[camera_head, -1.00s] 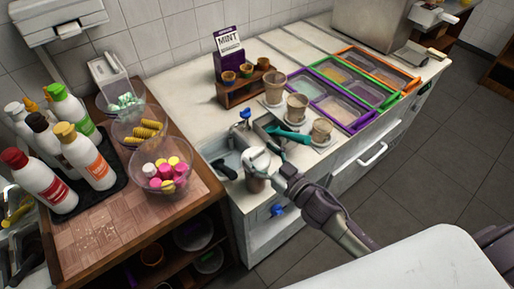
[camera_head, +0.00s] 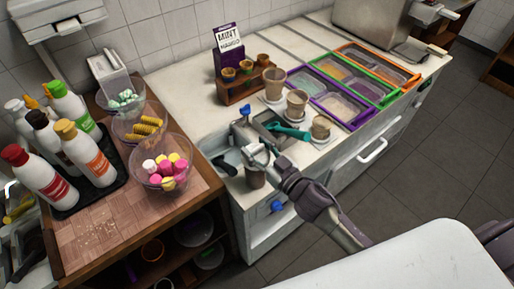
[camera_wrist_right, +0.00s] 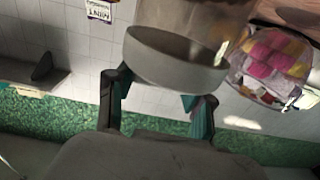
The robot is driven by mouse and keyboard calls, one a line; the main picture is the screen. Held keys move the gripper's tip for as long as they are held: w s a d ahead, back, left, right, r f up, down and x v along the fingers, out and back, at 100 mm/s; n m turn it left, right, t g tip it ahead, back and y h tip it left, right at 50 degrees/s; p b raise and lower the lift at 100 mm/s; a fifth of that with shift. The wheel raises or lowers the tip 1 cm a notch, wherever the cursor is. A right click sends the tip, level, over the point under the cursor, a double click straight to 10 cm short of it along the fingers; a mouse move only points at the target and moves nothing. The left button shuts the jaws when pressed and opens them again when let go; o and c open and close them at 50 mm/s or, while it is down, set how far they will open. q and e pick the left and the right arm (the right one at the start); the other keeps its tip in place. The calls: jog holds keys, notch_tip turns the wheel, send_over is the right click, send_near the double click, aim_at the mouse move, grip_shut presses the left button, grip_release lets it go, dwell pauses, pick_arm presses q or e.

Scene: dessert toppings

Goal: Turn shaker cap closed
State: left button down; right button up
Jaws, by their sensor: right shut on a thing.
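The shaker (camera_head: 255,178) is a small brown, see-through vessel at the front left end of the white counter in the head view. My right gripper (camera_head: 258,156) is at its top. In the right wrist view, the shaker's grey round cap (camera_wrist_right: 172,62) is large and close, with the clear body beyond it. The fingers of my right gripper (camera_wrist_right: 160,92) come up on both sides of the cap and are shut on it. The exact finger contact is partly hidden behind the cap. My left gripper is not in view.
A sink recess with a teal-handled scoop (camera_head: 290,132) lies just behind the gripper. Cups on saucers (camera_head: 321,128) stand to its right. A glass bowl of pink and yellow sweets (camera_head: 163,172) stands left on a wooden cart (camera_head: 110,225). Topping trays (camera_head: 345,110) lie farther right.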

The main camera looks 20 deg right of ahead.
jog(key=shift+m+t+h, duration=0.3)
jog(key=shift+m+h, duration=0.2)
jog(key=shift+h, duration=0.3)
jog(key=o, duration=1.2)
jog(key=shift+s, duration=0.1)
jog(key=v, duration=1.2)
